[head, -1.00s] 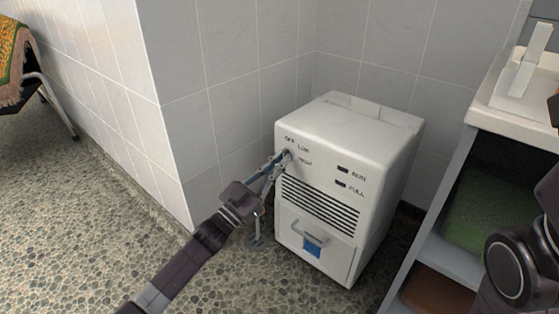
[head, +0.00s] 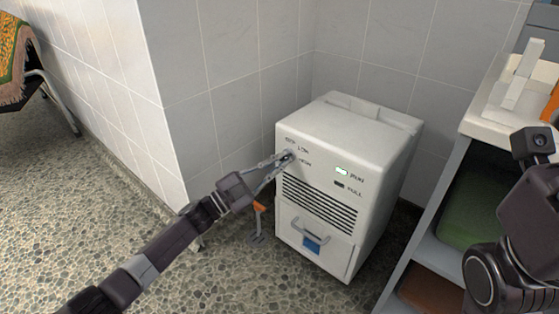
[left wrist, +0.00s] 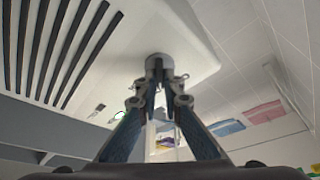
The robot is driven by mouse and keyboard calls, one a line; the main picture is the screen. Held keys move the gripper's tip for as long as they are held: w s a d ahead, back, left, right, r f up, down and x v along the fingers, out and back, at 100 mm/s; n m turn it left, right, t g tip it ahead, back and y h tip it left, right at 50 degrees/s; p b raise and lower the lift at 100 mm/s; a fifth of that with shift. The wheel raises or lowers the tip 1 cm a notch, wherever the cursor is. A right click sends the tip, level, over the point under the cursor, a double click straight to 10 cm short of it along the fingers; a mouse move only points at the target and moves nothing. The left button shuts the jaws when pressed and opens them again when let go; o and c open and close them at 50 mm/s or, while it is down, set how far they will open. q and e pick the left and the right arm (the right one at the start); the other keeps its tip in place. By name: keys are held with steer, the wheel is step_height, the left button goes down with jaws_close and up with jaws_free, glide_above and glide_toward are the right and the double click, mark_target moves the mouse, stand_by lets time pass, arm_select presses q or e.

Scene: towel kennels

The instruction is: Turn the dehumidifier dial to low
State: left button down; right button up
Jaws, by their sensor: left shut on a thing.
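The white dehumidifier (head: 340,125) stands in the tiled corner, with OFF, LOW and HIGH marks around a small grey dial on its upper front left. My left gripper (head: 284,160) reaches in from the left and is shut on the dial. In the left wrist view, the left gripper's fingers (left wrist: 160,85) close on the round dial (left wrist: 158,60). The fingers hide much of the dial, and I cannot tell where its pointer stands. The RUN light (head: 342,171) is lit green; the FULL light (head: 339,185) is dark. My right gripper is not in view.
A shelf unit (head: 462,150) stands to the right, with a green folded thing (head: 470,215) inside. My right arm is in front of it. A thin grey and orange thing (head: 258,222) is beside the dehumidifier, partly hidden. Pebbled floor is free at left.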

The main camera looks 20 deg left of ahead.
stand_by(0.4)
arm_select(q)
steer(key=c, duration=2.1)
jaws_free()
steer(key=shift+s, duration=0.1)
steer(key=v, duration=1.2)
steer(key=shift+r, duration=0.1)
steer(key=shift+a, duration=0.1)
